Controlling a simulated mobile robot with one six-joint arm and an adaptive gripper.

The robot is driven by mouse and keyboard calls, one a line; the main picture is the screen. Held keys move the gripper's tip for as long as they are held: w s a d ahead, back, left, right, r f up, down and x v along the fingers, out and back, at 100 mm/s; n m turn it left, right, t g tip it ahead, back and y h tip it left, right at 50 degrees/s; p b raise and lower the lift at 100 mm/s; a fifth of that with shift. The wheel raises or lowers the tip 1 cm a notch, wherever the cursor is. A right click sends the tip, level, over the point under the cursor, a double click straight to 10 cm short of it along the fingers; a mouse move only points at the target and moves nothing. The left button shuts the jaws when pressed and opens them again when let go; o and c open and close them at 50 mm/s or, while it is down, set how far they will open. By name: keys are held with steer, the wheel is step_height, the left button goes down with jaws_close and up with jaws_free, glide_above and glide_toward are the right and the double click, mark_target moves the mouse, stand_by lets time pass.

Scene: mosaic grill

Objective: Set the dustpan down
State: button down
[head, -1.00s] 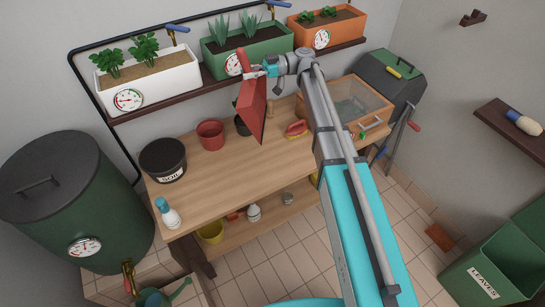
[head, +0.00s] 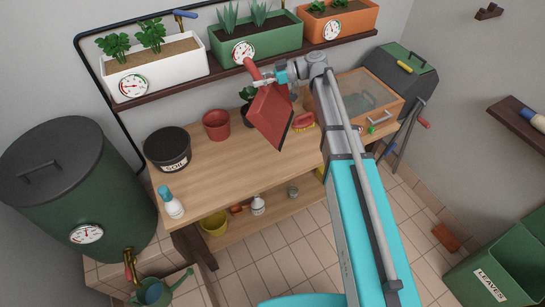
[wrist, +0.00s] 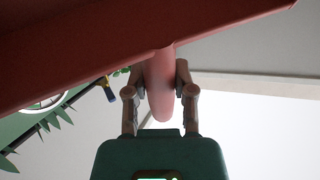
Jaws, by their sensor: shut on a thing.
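The red dustpan (head: 270,116) is held in the air above the back of the wooden workbench (head: 215,180), its pan hanging down and tilted. My gripper (head: 264,77) is shut on its handle, near the green planter. In the wrist view the red handle (wrist: 158,88) sits between the two fingers of my gripper (wrist: 160,92), and the pan (wrist: 70,45) fills the upper left. The pan partly hides a dark pot with a plant on the bench.
A black soil pot (head: 168,148), a red pot (head: 216,125) and a spray bottle (head: 171,203) stand on the bench. A red brush (head: 303,121) and a wooden glass-topped box (head: 358,97) are at right. The bench's front middle is clear. Planters (head: 255,45) line the shelf above.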

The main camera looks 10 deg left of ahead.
mark_target(269, 115)
steer(key=d+f+m+t+h+b, duration=0.1)
steer(key=f+m+t, duration=0.1)
steer(key=f, duration=0.2)
steer(key=s+d+f+m+t+h+b, duration=0.1)
steer(key=d+f+m+t+h, duration=0.1)
steer(key=f+m, duration=0.1)
steer(key=s+d+f+m+t+h+b, duration=0.1)
steer(key=f+m+b, duration=0.1)
steer(key=f, duration=0.2)
steer(key=shift+s+d+f+t+h, duration=0.25)
steer(key=shift+f+t+h, duration=0.05)
steer(key=shift+f+t, duration=0.1)
steer(key=s+d+f+m+h+b, duration=0.1)
steer(key=d+f+m+h+b, duration=0.4)
steer(key=d+f+m, duration=0.3)
steer(key=shift+s+d+f+m+t, duration=0.3)
steer(key=shift+f+m+t, duration=0.1)
steer(key=shift+f+m, duration=0.5)
steer(key=w+a+f+b, duration=0.2)
steer(key=w+f+b, duration=0.1)
steer(key=w+a+f+b, duration=0.3)
steer(key=w, duration=0.1)
steer(key=w+a+f+b, duration=0.3)
steer(key=shift+w, duration=0.3)
steer(key=shift+r, duration=0.1)
